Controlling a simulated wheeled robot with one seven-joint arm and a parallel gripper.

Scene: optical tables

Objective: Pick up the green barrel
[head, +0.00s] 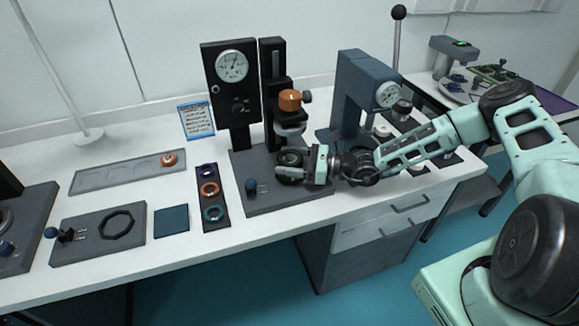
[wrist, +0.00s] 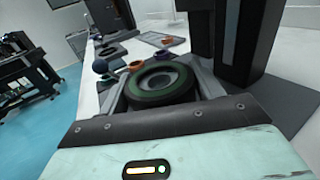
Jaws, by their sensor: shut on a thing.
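The green barrel (head: 289,157) is a dark, thick ring with a green inner band. It is at the dark stand's base plate, below the orange-topped holder. My gripper (head: 293,169) reaches in from the right and is shut on it. In the wrist view the green barrel (wrist: 161,86) sits between the two grey fingers, its open top facing up. I cannot tell whether it touches the base plate (head: 285,200) or is slightly above it.
The dark gauge stand (head: 229,105) and column with an orange cap (head: 290,99) rise close behind. A blue knob (head: 251,186) is on the base plate. A strip (head: 214,224) with coloured rings lies left. A blue-grey gauge press (head: 362,85) stands right.

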